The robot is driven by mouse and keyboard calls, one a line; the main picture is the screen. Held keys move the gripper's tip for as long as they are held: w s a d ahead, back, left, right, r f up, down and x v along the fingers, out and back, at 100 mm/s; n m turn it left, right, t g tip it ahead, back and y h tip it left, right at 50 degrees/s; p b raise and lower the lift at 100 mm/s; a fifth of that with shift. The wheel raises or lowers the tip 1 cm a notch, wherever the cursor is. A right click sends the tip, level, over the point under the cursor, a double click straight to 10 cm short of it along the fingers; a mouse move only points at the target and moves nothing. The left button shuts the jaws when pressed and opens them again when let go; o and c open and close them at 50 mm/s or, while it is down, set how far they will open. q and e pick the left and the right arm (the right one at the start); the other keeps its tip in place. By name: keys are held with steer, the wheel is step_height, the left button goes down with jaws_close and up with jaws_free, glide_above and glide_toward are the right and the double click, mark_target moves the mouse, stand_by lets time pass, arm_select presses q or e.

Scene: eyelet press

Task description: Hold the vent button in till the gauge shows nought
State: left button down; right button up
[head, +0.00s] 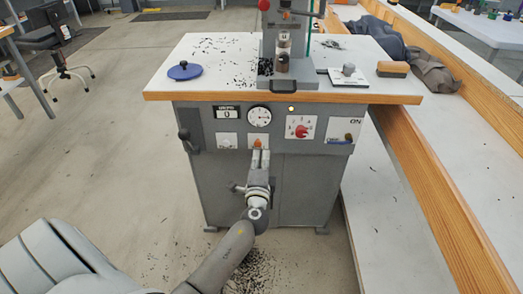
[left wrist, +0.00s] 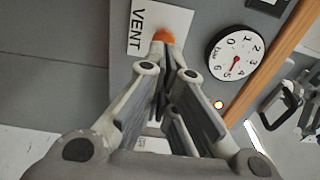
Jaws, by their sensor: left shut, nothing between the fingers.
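The vent button (head: 257,142) is a small orange knob on the grey front of the press cabinet. It also shows in the left wrist view (left wrist: 163,36), beside a white label reading VENT (left wrist: 150,25). My left gripper (head: 259,155) is shut and empty, its fingertips right at the button and partly covering it. I cannot tell whether they touch it or how far it is pushed in. The round white gauge (head: 259,116) is just above the button; in the left wrist view the gauge (left wrist: 235,53) has a red needle, its exact reading too small to tell. My right gripper is not in view.
A counter (head: 228,113) is left. The press (head: 283,45) stands on the tabletop. A wooden-edged bench (head: 440,190) runs along the right.

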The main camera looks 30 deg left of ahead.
mark_target(258, 142)
arm_select(q)
steer(key=shift+x, duration=1.5)
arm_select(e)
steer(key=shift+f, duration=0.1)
arm_select(q)
steer(key=shift+w+a, duration=0.1)
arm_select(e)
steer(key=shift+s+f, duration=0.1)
